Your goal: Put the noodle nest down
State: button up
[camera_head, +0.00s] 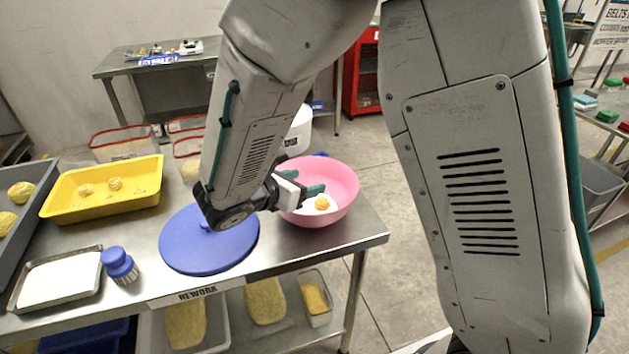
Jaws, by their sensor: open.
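A small yellow noodle nest (322,203) lies inside the pink bowl (345,181) at the right end of the steel table, on a whitish patch at the bottom. My gripper (312,196) reaches into the bowl from the left, with its green fingertips just left of and behind the nest. The gripper is open; whether a finger touches the nest cannot be told. More noodle nests lie in the yellow tray (105,212) and in the grey tray (42,192) at the left.
A round blue board (210,258) lies left of the bowl, partly under my arm. A blue-capped jar (119,264) and a metal tray with a white surface (58,278) stand front left. Clear red-rimmed containers (124,145) stand behind. Bare steel shows at the table's right front corner.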

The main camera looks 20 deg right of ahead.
jog(key=v, duration=0.6)
jog(key=shift+s+a+r, duration=0.15)
jog(key=shift+s+a, duration=0.05)
jog(key=shift+a, duration=0.1)
jog(key=s+d+r+m+g+y, duration=0.3)
jog(key=s+d+r+m+g, duration=0.1)
jog(key=s+d+m, duration=0.4)
jog(key=s+d+r+m+g+y, duration=0.3)
jog(key=s+d+r+m+y, duration=0.15)
jog(key=s+d+m, duration=0.3)
jog(key=s+r+m+t+y, duration=0.1)
jog(key=s+r+m+y, duration=0.1)
jog(key=s+m+y, duration=0.2)
jog(key=s+m, duration=0.3)
jog(key=m, duration=0.1)
jog(key=shift+s+t, duration=0.3)
